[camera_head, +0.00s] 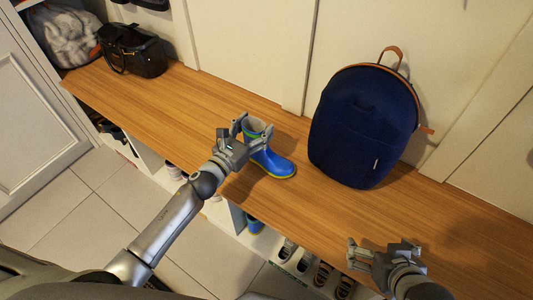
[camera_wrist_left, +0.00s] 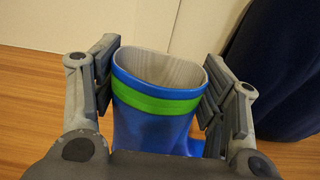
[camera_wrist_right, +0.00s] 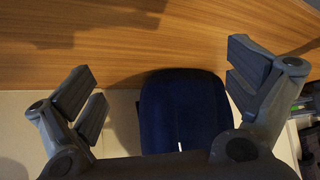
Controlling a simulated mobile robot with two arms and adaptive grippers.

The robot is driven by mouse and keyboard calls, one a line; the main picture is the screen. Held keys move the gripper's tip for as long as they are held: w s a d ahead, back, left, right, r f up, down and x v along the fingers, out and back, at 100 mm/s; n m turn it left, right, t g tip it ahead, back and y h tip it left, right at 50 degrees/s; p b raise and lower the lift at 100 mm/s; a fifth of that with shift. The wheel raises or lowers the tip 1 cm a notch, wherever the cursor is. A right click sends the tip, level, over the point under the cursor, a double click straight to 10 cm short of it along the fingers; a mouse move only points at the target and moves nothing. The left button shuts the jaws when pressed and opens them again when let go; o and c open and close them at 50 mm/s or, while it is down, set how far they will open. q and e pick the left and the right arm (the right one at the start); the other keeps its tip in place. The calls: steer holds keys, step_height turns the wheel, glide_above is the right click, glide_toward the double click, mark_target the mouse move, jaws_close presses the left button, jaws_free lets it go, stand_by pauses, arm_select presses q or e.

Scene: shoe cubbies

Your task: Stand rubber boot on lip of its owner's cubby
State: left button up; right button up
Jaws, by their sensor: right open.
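A blue rubber boot (camera_head: 272,163) with a green band stands upright on the wooden bench, its toe pointing right and toward me. My left gripper (camera_head: 255,133) has its fingers on both sides of the boot's shaft, close against it. The left wrist view shows the boot's open top and band (camera_wrist_left: 158,103) between the finger pads. A second blue boot (camera_head: 254,224) shows partly in a cubby below the bench. My right gripper (camera_head: 384,252) is open and empty over the bench's front right. The cubbies are largely hidden under the bench.
A navy backpack (camera_head: 362,125) stands on the bench right of the boot. A black handbag (camera_head: 132,50) sits at the bench's far left. Several shoes (camera_head: 297,258) rest in the cubbies below. The bench (camera_head: 170,105) is clear between handbag and boot.

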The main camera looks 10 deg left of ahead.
arm_select(q)
steer(key=c, duration=1.1)
steer(key=shift+o, duration=0.2)
steer(key=shift+r, duration=0.15)
